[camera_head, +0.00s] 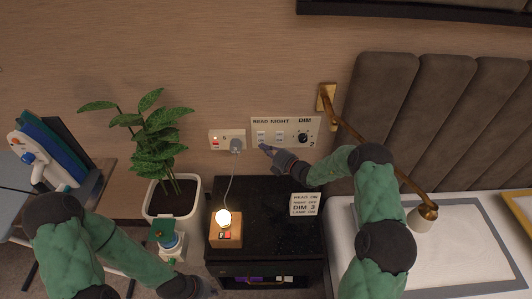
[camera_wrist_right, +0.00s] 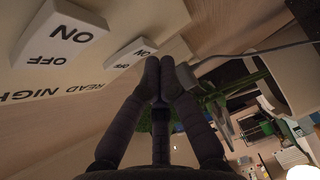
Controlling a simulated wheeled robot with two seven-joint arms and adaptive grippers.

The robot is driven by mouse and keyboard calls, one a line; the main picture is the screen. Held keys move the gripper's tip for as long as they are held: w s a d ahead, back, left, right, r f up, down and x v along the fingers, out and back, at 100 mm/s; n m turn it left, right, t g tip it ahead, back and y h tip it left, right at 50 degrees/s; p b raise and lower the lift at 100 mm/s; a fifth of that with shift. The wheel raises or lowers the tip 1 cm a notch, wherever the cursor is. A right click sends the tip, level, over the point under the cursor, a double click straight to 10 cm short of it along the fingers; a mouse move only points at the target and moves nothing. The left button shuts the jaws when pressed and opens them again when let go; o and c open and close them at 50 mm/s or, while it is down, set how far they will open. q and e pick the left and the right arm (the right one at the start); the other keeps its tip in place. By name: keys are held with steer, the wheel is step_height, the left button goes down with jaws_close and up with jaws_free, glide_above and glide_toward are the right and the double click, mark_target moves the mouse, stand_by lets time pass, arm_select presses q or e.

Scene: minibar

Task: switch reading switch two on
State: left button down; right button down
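The white wall panel (camera_head: 288,124) is labelled READ, NIGHT and DIM. Its READ switch (camera_head: 261,136) and NIGHT switch (camera_head: 279,135) sit left of a black dim knob (camera_head: 303,138). My right gripper (camera_head: 266,149) is at the panel's lower left, just below the READ switch. In the right wrist view its fingertips (camera_wrist_right: 164,76) are together with nothing between them, close beside the READ rocker (camera_wrist_right: 131,53); I cannot tell whether they touch. The NIGHT rocker (camera_wrist_right: 60,35) shows ON and OFF lettering. The READ rocker's tilt is unclear. My left gripper (camera_head: 207,289) is low, over the floor beside the nightstand; its fingers are unclear.
A socket with a plug (camera_head: 236,145) is left of the panel, its cord running to a lit bulb (camera_head: 223,218) on a wooden base. A card (camera_head: 305,204) stands on the black nightstand (camera_head: 265,193). A potted plant (camera_head: 172,199) is left; a brass lamp arm (camera_head: 372,149) is right.

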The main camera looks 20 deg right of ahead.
steer(key=shift+w+a, duration=0.15)
steer(key=shift+w+f+n+t+b, duration=0.3)
steer(key=shift+w+f+b, duration=0.05)
steer(key=shift+b, duration=0.3)
steer(key=shift+w+r, duration=0.1)
steer(key=shift+r, duration=0.15)
